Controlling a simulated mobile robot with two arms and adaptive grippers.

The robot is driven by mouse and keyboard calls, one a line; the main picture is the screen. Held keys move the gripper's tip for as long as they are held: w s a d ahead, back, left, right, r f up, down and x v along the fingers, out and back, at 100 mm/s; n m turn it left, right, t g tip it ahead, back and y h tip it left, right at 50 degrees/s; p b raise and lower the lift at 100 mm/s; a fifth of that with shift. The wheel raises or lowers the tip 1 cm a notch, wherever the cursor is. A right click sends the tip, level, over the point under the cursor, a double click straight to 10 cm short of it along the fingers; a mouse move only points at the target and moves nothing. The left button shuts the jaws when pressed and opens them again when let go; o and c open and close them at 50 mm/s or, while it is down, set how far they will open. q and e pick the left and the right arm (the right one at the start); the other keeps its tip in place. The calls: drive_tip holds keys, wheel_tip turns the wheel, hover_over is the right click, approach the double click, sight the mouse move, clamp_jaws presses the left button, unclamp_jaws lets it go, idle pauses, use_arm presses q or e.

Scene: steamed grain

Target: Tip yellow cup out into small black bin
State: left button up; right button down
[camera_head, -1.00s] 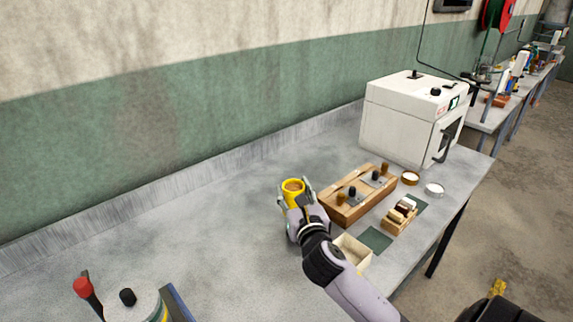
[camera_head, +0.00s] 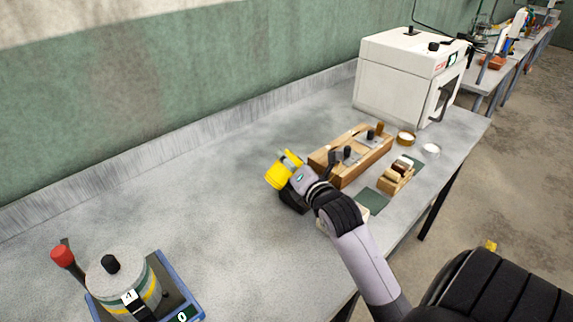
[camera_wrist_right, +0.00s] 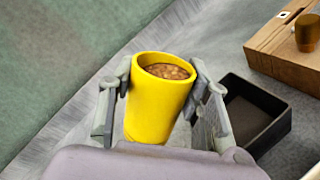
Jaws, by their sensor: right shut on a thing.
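The yellow cup (camera_head: 279,176) is held by my right gripper (camera_head: 289,168) above the grey bench in the head view, and it looks tilted to the left. In the right wrist view the cup (camera_wrist_right: 158,108) sits between the two fingers (camera_wrist_right: 163,84), with brown grain (camera_wrist_right: 167,71) inside it. The small black bin (camera_head: 293,201) is just below and beside the gripper in the head view, mostly hidden by it. In the right wrist view the bin (camera_wrist_right: 275,130) lies to the right of the cup, apart from it. My left gripper is not in view.
A wooden block with knobs (camera_head: 345,174) stands right of the bin. A small wooden rack (camera_head: 395,180) and shallow dishes (camera_head: 406,138) lie beyond, near a white oven (camera_head: 405,85). A metal canister on a blue scale (camera_head: 190,303) stands at front left. The bench's left middle is clear.

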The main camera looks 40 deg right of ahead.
drive_tip(key=m, duration=0.1)
drive_tip(key=d+f+m+b, duration=0.1)
drive_tip(key=shift+f+m+y, duration=0.1)
drive_tip(key=shift+m+y, duration=0.2)
drive_tip(key=shift+d+r+m+p, duration=0.2)
drive_tip(key=shift+d+m+p, duration=0.15)
drive_tip(key=shift+m, duration=0.45)
drive_tip(key=shift+r+m+y+p, duration=0.2)
drive_tip(key=shift+m+y+p, duration=0.1)
drive_tip(key=shift+m+p, duration=0.3)
drive_tip(key=m+p, duration=0.1)
drive_tip(key=p, duration=0.1)
drive_tip(key=m+p, duration=0.1)
drive_tip(key=shift+s+d+r+m+y, duration=0.15)
drive_tip(key=shift+d+r+m+y, duration=0.15)
drive_tip(key=shift+y, duration=0.1)
drive_tip(key=shift+d+m+y, duration=0.2)
drive_tip(key=shift+m+y, duration=0.1)
drive_tip(key=shift+m, duration=0.1)
drive_tip(key=shift+d+r+m, duration=0.15)
drive_tip(key=shift+m, duration=0.45)
drive_tip(key=shift+s+d+m, duration=0.1)
drive_tip(key=shift+d+m, duration=0.05)
drive_tip(key=shift+m, duration=0.15)
